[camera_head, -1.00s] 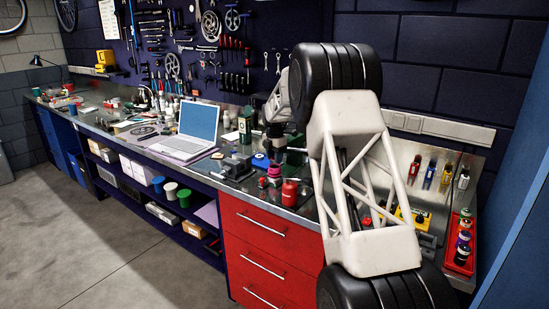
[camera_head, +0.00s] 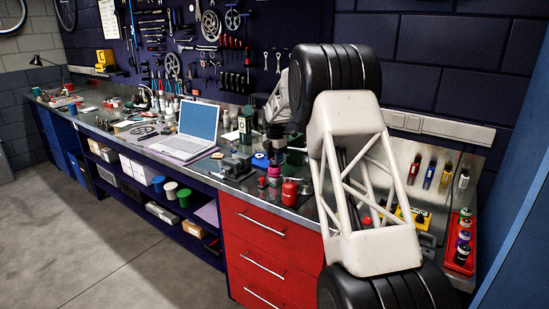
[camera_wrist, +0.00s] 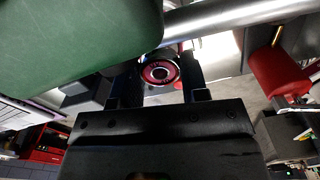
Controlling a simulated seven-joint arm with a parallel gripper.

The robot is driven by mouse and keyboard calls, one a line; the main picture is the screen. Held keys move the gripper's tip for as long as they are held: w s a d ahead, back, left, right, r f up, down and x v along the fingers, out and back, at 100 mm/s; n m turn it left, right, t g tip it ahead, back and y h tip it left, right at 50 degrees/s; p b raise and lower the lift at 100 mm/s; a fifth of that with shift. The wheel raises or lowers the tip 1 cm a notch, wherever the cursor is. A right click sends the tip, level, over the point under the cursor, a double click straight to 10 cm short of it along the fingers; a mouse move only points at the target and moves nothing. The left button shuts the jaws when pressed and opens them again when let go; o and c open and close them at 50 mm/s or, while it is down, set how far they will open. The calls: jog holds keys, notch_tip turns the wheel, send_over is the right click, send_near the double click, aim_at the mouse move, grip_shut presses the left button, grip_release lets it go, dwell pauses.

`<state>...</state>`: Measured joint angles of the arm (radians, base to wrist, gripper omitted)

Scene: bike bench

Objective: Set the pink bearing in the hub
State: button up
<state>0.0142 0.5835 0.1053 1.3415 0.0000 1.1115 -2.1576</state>
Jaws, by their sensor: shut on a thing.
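The pink bearing (camera_wrist: 160,73) shows in the wrist view as a pink-red ring with a dark centre, between the two dark fingers of my gripper (camera_wrist: 158,66). My gripper is shut on it. In the head view my gripper (camera_head: 274,148) is small and dark, over the bench behind my arm links. A pink piece (camera_head: 273,172) shows just below it there; I cannot tell if it is the same bearing. I cannot make out the hub for certain in either view.
A green body (camera_wrist: 80,35) and a metal tube (camera_wrist: 220,17) are close to my gripper in the wrist view. A red canister (camera_head: 289,192) stands near the bench's front edge. A dark vise (camera_head: 237,166) and an open laptop (camera_head: 197,125) lie to the left.

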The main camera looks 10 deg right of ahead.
jog(key=shift+f, duration=0.5)
jog(key=o, duration=0.8)
jog(key=shift+c, duration=0.2)
notch_tip(320, 180, up, 11)
dwell(1.3)
dwell(0.6)
